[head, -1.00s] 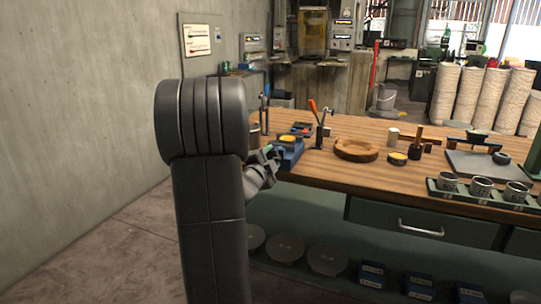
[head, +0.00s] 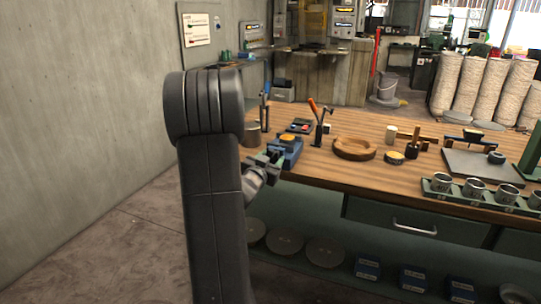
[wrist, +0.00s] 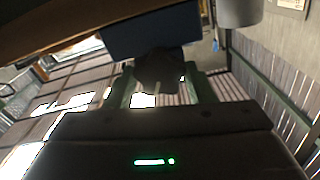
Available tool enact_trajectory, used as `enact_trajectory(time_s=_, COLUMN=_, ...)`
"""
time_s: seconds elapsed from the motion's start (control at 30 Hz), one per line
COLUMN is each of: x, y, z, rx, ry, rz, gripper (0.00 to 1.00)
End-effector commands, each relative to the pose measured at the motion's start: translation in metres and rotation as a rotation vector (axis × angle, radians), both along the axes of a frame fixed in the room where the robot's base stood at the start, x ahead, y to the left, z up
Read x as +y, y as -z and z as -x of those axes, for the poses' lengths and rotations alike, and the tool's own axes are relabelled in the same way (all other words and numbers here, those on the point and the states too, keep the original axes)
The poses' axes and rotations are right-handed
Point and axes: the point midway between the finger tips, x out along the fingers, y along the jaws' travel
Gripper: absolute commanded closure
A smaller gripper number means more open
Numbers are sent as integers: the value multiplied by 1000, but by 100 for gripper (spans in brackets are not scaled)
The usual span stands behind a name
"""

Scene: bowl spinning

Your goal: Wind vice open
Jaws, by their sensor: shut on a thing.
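The blue vice (head: 288,147) stands at the near left edge of the wooden bench, with a yellow round piece (head: 289,138) on top. My gripper (head: 266,160) is at the vice's near left side, level with it. In the wrist view the vice body (wrist: 145,38) shows as a blue block at the top. Below it, a dark knob-like part (wrist: 160,70), seemingly the vice's handle, sits between my two green fingers (wrist: 160,88). The fingers are shut on it. Its far side and the vice jaws are hidden in the wrist view.
On the bench (head: 330,180), a wooden ring (head: 354,148) and an upright tool with an orange handle (head: 318,122) stand right of the vice.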

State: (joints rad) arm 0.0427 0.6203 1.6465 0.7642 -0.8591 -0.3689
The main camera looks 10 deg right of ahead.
Motion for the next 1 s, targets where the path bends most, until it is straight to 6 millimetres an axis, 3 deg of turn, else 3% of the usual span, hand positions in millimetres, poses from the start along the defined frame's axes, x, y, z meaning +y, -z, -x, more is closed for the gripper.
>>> enact_trajectory(time_s=0.5, x=0, y=1, z=0, rx=230, ry=-1, rz=331, gripper=74)
enact_trajectory(time_s=1.0, x=0, y=2, z=0, rx=296, ry=-2, rz=430, gripper=74)
